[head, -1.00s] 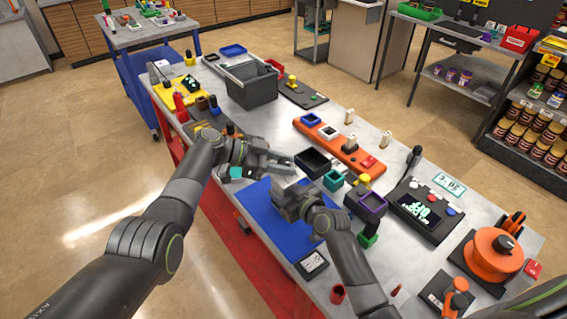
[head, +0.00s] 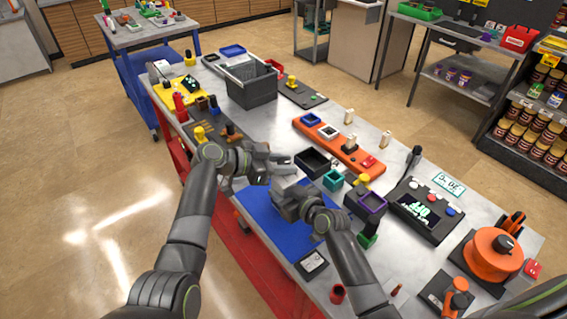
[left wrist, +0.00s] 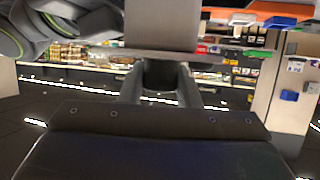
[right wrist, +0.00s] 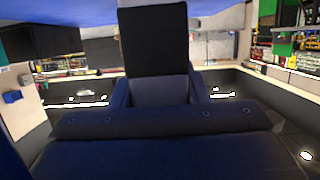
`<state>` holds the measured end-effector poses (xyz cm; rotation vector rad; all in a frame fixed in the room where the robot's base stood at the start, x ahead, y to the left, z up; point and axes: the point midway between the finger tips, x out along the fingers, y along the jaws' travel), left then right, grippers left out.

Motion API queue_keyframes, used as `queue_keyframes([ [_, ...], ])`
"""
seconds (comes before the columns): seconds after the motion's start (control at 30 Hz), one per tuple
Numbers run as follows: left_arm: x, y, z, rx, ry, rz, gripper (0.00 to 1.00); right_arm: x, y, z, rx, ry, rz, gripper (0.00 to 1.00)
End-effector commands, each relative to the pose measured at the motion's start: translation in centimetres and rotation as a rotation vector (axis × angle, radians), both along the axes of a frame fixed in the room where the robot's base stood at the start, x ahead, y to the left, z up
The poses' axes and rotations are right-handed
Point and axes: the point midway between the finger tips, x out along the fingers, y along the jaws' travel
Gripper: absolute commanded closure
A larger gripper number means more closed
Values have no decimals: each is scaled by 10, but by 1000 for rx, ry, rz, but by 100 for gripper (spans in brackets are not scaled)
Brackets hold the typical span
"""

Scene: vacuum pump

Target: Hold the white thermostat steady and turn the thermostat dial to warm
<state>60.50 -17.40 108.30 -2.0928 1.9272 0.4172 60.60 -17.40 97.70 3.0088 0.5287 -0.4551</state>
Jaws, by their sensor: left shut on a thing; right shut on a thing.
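The white thermostat (head: 284,183) is mostly hidden between my two grippers; only a small pale patch shows above the blue mat (head: 270,222) in the head view. My left gripper (head: 285,164) comes in from the upper left and is shut at the thermostat's upper side, on what seems to be its dial. A grey block (left wrist: 162,25) stands at its jaws in the left wrist view. My right gripper (head: 287,197) is shut on the thermostat from below, over the mat. A dark block (right wrist: 153,45) fills its jaws in the right wrist view. The dial's setting cannot be seen.
A black open box (head: 312,162), a teal box (head: 333,180) and a purple-rimmed box (head: 368,203) stand close to the right. An orange board (head: 340,145) lies behind them. A small framed device (head: 312,263) lies at the table's front edge.

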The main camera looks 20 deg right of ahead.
Motion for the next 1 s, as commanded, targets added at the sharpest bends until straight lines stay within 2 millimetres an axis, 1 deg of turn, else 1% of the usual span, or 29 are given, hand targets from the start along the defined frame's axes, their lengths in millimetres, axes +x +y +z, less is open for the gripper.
queue_keyframes([
  [0.2, -1, 0, -2, 0, 3, 94, 93, 0, 1, 1, 2, 0, 3, 87],
  [0.57, 0, 1, -1, 1, 3, 108, 93, 0, 1, 1, 3, -1, 1, 87],
  [0.6, 0, 1, -1, 1, 3, 107, 66, 0, 1, 1, 3, -1, 1, 87],
  [0.73, 0, 1, -1, 0, 3, 107, 49, 0, 1, 1, 3, -1, 1, 87],
  [0.77, 0, 1, -1, 0, 2, 107, 48, 0, 1, 1, 3, 0, 1, 87],
  [1.0, 0, 1, 0, 0, 2, 106, 48, 0, 1, 0, 2, -1, 1, 87],
])
